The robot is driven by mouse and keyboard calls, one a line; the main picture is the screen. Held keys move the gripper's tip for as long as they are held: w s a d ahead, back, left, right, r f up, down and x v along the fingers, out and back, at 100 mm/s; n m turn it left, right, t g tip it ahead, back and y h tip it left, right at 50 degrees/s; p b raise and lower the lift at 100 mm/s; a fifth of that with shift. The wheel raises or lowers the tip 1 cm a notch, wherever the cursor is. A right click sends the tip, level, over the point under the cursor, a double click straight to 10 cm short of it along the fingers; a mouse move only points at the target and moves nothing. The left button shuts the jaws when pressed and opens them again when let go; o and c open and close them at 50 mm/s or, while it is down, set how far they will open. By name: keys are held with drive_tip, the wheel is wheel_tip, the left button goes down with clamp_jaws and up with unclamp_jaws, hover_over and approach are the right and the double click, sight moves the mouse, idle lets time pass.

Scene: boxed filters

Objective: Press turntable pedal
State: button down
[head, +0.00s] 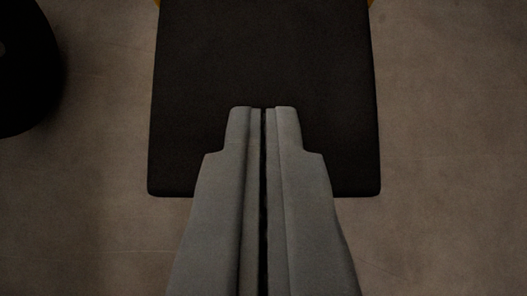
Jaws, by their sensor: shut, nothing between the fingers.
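The turntable pedal, a dark, nearly black rectangular plate with rounded corners (262,60), fills the upper middle of the head view. Small bits of yellow show at its top left and right corners. My grey gripper (263,108) reaches up from the bottom of the picture, with its two fingers side by side and shut, nothing between them. The fingertips lie over the pedal's middle in the picture and hide part of its near edge. I cannot tell whether they touch it. The turntable itself is not clearly in view.
A dark rounded object (25,75) stands at the upper left, cut off by the picture's edge. The brown floor (450,150) is bare on the right, at the lower left and in front of the pedal.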

drive_tip(key=shift+s+f, duration=0.25)
drive_tip(key=shift+f, duration=0.75)
drive_tip(key=shift+s+f, duration=0.2)
drive_tip(key=shift+f, duration=0.8)
